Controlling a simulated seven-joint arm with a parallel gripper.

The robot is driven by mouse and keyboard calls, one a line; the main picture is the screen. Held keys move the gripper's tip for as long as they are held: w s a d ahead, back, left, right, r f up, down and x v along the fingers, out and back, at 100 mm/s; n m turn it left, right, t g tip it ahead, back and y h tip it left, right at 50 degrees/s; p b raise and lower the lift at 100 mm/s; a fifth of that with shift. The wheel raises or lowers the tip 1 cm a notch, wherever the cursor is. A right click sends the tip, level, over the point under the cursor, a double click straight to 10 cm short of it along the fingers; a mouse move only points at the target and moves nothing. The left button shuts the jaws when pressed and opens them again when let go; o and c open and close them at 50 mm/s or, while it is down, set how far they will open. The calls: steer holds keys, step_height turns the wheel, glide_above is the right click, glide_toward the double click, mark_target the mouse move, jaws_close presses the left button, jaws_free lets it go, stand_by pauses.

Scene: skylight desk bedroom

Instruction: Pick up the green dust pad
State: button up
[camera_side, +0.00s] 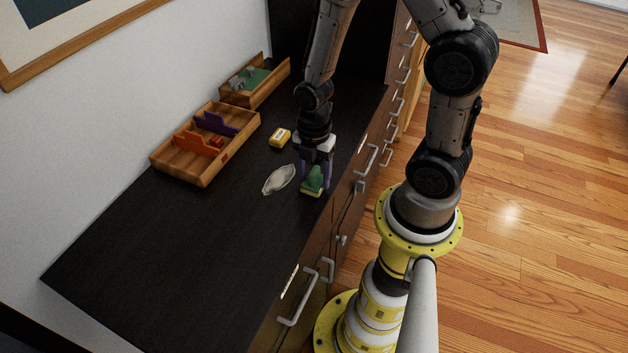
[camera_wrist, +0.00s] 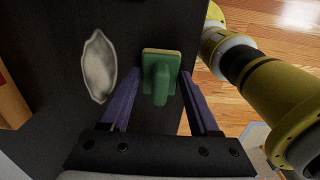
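The green dust pad (camera_side: 311,187) lies on the dark desktop near its front edge, with a green upright grip and a pale yellowish base. In the wrist view, the pad (camera_wrist: 160,60) shows its grip pointing toward the camera. My gripper (camera_side: 315,181) is right above and around the pad, pointing down. In the wrist view, the purple fingers of my gripper (camera_wrist: 160,78) stand on either side of the green grip, with gaps between. The gripper is open and holds nothing.
A pale, leaf-shaped dish or cloth (camera_side: 279,179) lies just left of the pad. A yellow block (camera_side: 280,138) sits behind it. A wooden divided tray (camera_side: 203,182) and a second wooden tray (camera_side: 282,76) with a green item stand along the wall. The near desktop is clear.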

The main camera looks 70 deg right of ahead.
steer(key=c, duration=0.5)
steer(key=shift+r, duration=0.15)
steer(key=shift+r, duration=0.6)
steer(key=s+r, duration=0.4)
steer(key=s+a+r, duration=0.1)
steer(key=s+r, duration=0.2)
steer(key=s, duration=0.2)
steer(key=s+a+r, duration=0.1)
steer(key=s+r, duration=0.3)
steer(key=shift+s+a+r, duration=0.15)
steer(key=shift+s+r, duration=0.15)
steer(key=shift+s, duration=0.1)
